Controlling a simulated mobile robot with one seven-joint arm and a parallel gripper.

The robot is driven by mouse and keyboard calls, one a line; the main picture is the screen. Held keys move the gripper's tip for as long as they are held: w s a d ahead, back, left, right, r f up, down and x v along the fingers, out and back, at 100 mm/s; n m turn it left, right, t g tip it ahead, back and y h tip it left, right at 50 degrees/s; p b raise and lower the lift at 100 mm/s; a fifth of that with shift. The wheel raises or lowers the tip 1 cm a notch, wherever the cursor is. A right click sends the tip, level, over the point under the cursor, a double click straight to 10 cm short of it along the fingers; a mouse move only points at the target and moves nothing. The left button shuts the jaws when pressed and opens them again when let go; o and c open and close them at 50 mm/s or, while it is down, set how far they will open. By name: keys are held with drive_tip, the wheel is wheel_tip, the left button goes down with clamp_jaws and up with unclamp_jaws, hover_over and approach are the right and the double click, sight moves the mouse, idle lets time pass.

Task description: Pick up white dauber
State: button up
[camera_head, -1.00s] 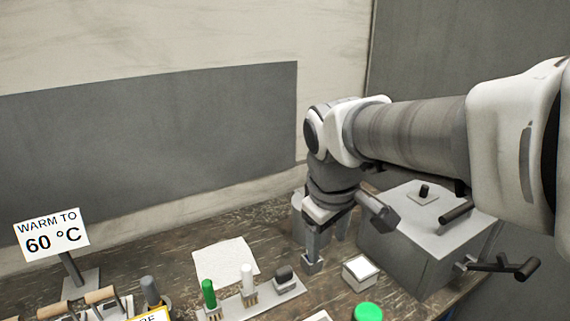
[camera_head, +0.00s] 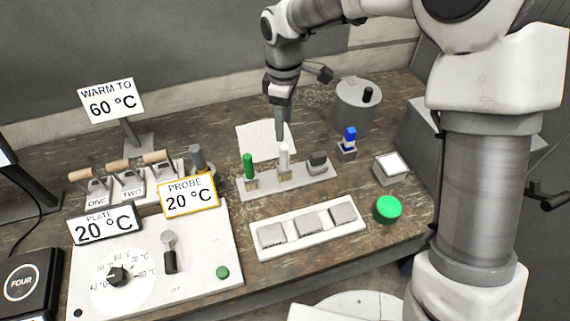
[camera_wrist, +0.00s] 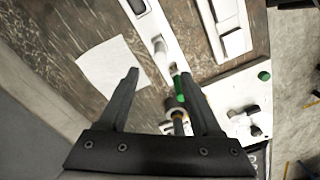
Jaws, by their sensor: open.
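The white dauber (camera_head: 284,160) stands upright in a grey rack (camera_head: 316,182), between a green dauber (camera_head: 249,166) and a dark grey one (camera_head: 318,161). My gripper (camera_head: 280,132) is open and empty and points down just above and behind the white dauber in the head view. I cannot tell whether it touches the dauber. In the wrist view, the fingers of my gripper (camera_wrist: 158,74) are spread apart. The white dauber (camera_wrist: 160,49) shows beyond them, near the middle of the rack, and the green dauber (camera_wrist: 180,88) is by the right finger.
A white sheet (camera_head: 256,136) lies behind the rack. A blue-topped piece (camera_head: 349,138), a grey canister (camera_head: 357,112) and a green button (camera_head: 387,209) are to the right. A panel with three grey pads (camera_head: 308,230) is in front. Three wooden-handled switches (camera_head: 121,168) are left.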

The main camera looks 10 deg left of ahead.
sight(284, 158)
wheel_tip(284, 158, down, 13)
drive_tip(key=shift+f+p, duration=0.2)
drive_tip(key=shift+p, duration=0.75)
clamp_jaws()
